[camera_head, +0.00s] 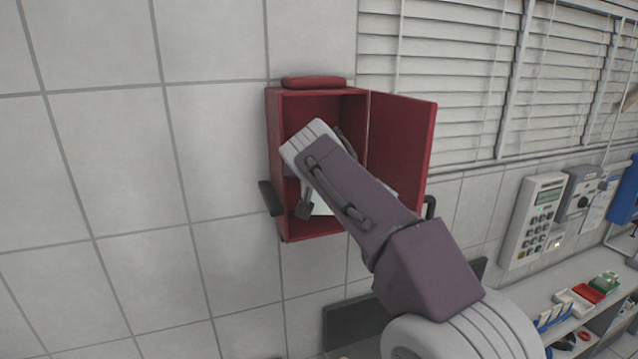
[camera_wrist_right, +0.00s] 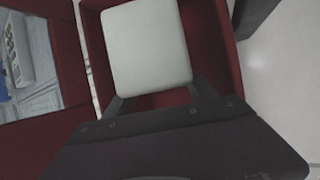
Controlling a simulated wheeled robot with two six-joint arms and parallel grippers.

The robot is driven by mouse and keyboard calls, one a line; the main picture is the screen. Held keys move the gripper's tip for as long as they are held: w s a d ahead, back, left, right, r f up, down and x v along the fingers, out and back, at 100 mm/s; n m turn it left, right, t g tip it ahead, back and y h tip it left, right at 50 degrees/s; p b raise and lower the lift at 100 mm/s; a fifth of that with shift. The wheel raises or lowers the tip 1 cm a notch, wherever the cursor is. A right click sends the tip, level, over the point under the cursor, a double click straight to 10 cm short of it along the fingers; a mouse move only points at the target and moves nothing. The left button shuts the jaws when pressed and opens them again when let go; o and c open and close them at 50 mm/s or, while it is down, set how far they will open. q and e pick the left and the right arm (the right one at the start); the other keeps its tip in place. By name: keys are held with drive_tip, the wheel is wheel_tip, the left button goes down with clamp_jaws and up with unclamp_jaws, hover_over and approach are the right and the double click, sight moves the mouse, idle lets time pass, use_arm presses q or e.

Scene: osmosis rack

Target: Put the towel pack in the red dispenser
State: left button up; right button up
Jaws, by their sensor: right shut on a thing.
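The red dispenser (camera_head: 318,232) is fixed to the tiled wall, with its door (camera_head: 402,135) swung open to the right. My right arm reaches into its front. In the head view my right gripper (camera_head: 306,206) is mostly hidden behind my own arm, at the dispenser's opening. In the right wrist view, my right gripper (camera_wrist_right: 160,103) is shut on the white towel pack (camera_wrist_right: 147,45), which is framed by the dispenser's red walls (camera_wrist_right: 215,40). In the head view only a pale piece of the pack (camera_head: 322,207) shows. Whether it touches the dispenser's floor is hidden. My left gripper is not in view.
The open door stands close to the right of my arm. Window blinds (camera_head: 460,80) and a wall keypad unit (camera_head: 534,220) are further right. A shelf (camera_head: 560,285) with small boxes (camera_head: 588,293) is at the lower right. The wall left of the dispenser is clear.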

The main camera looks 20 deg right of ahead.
drive_tip(key=shift+s+f, duration=0.15)
drive_tip(key=shift+f, duration=0.9)
wheel_tip(320, 180, down, 2)
drive_tip(key=shift+f, duration=0.25)
drive_tip(key=shift+w+f+p, duration=0.25)
drive_tip(key=shift+p, duration=0.15)
drive_tip(key=shift+f, duration=0.1)
drive_tip(key=shift+f+b, duration=0.2)
drive_tip(key=shift+b, duration=0.15)
drive_tip(key=o, duration=1.2)
